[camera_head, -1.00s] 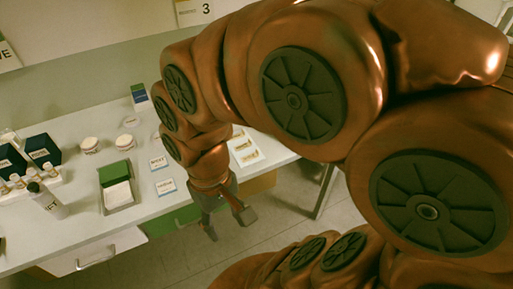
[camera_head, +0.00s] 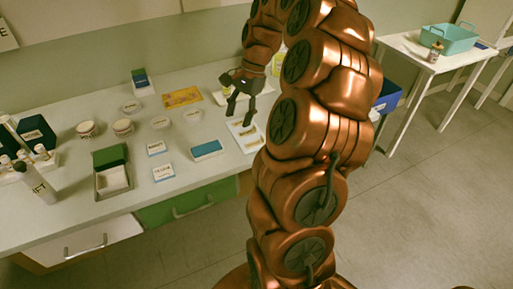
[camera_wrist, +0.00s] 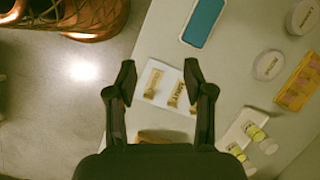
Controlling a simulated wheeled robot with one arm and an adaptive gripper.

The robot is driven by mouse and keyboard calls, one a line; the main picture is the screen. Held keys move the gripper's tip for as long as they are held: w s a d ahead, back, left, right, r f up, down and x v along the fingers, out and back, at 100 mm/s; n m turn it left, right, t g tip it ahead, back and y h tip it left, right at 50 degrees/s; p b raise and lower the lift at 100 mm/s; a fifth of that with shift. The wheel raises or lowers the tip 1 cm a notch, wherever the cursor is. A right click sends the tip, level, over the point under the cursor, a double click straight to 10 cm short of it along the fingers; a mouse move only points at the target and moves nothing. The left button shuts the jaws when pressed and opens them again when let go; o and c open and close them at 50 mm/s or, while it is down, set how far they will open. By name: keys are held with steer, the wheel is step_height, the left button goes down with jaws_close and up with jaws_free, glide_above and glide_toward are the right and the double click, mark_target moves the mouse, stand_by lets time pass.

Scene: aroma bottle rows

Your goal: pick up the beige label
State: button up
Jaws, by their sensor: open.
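Beige labels (camera_wrist: 153,84) lie on a white sheet or tray (camera_wrist: 152,66) in the wrist view; a second one (camera_wrist: 179,96) is beside the first. They also show small in the head view, as beige labels (camera_head: 248,132) near the counter's front edge. My gripper (camera_wrist: 160,78) is open and empty, its fingertips on either side of the white sheet as seen from the wrist. In the head view my gripper (camera_head: 239,117) points down at the labels' far side. Its height above them is hard to tell. A brown piece (camera_wrist: 160,136) is partly hidden by my gripper's palm.
A blue-topped box (camera_head: 207,150) lies left of the labels. Round white containers (camera_head: 193,115) and a yellow patterned card (camera_head: 182,97) lie behind. Small bottles (camera_wrist: 256,133) stand close to my gripper's right side. Counter space in front of the yellow card is partly clear.

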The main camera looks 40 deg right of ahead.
mark_target(255, 141)
steer(key=s+d+f+m+b, duration=0.2)
steer(key=d+f+m, duration=0.35)
steer(key=d, duration=0.65)
steer(key=shift+t, duration=0.4)
steer(key=shift+p+x, duration=1.5)
steer(key=shift+x, duration=2.25)
steer(key=shift+w+f, duration=0.15)
steer(key=shift+f, duration=0.35)
steer(key=c, duration=0.8)
